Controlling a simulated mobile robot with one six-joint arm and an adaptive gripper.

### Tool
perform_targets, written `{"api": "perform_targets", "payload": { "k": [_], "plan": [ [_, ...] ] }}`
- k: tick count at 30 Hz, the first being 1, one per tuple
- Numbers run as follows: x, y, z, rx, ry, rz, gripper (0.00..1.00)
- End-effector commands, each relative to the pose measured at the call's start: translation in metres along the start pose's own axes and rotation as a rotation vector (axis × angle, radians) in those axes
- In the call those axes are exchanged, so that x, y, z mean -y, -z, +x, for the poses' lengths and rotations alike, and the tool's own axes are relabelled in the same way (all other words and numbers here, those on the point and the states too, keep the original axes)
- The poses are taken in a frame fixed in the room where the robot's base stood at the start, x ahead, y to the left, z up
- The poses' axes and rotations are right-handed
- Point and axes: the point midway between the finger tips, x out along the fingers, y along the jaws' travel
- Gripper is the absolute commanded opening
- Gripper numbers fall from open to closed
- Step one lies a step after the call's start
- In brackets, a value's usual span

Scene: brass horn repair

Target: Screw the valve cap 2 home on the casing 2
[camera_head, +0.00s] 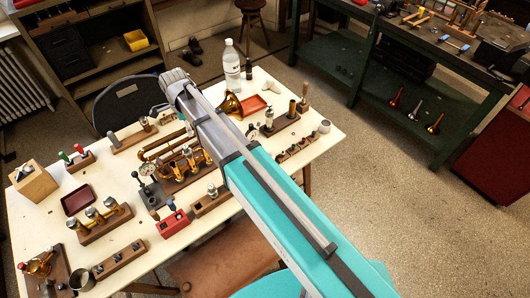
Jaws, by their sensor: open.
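A brass valve assembly with several upright casings (188,160) stands in a wooden stand near the middle of the white table, close below my arm. I cannot tell which casing is number 2, and my arm may cover part of the assembly. Several brass-topped pieces (101,214) stand in a wooden block at the left. I cannot tell whether valve cap 2 is among them or on the assembly. My arm reaches over the table from the lower right. Its grey end is above the back of the table, and my gripper is not visible.
A green bench (395,105) stands at right; floor between is clear.

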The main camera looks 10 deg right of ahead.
Motion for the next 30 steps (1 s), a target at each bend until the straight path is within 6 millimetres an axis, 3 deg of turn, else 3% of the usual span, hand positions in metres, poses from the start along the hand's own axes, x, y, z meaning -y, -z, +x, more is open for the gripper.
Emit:
{"api": "perform_targets", "payload": {
  "k": [30],
  "plan": [
    [-0.056, 0.115, 0.039, -0.002, 0.013, -0.503, 0.93]
  ]
}}
